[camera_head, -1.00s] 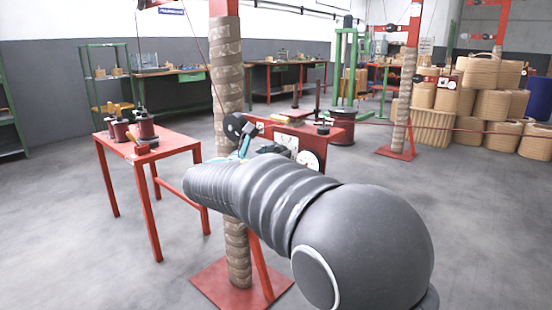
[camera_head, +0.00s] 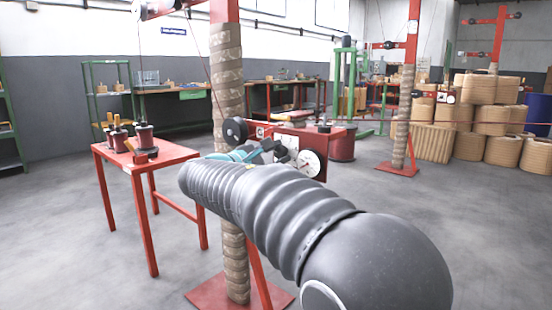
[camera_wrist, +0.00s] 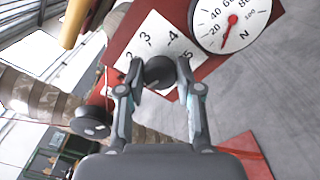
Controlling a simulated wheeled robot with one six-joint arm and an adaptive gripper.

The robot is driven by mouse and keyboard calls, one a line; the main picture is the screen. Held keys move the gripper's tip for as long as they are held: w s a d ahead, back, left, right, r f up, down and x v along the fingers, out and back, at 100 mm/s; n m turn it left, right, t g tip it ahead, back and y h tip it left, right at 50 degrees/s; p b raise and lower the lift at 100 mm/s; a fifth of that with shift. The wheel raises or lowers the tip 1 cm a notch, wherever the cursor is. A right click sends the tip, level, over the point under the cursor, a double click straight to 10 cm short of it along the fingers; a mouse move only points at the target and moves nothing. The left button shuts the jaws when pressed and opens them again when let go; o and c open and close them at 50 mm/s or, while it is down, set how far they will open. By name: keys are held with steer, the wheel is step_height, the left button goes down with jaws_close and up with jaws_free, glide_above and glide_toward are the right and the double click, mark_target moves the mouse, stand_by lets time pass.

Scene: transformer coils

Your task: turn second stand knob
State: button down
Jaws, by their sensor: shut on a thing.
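The black knob (camera_wrist: 160,72) sits on a white scale plate with numbers (camera_wrist: 155,45) on the red panel of a stand (camera_head: 330,140). My gripper (camera_wrist: 158,78) has one finger on each side of the knob and is shut on it in the wrist view. In the head view, my gripper (camera_head: 278,150) is at the panel's front, just left of the round white dial (camera_head: 309,164). That dial also shows in the wrist view (camera_wrist: 232,20), with a red needle. My fingers mostly hide the knob in the head view.
A brown-wrapped post (camera_head: 226,80) stands left of the panel, with a black wheel (camera_head: 235,130) close to my gripper; the wheel also shows in the wrist view (camera_wrist: 92,122). A red table (camera_head: 140,162) with spools is at left. Coils (camera_head: 490,115) are stacked at right.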

stand_by(0.4)
steer(key=c, duration=0.8)
jaws_free()
steer(key=shift+a, duration=0.1)
steer(key=v, duration=1.2)
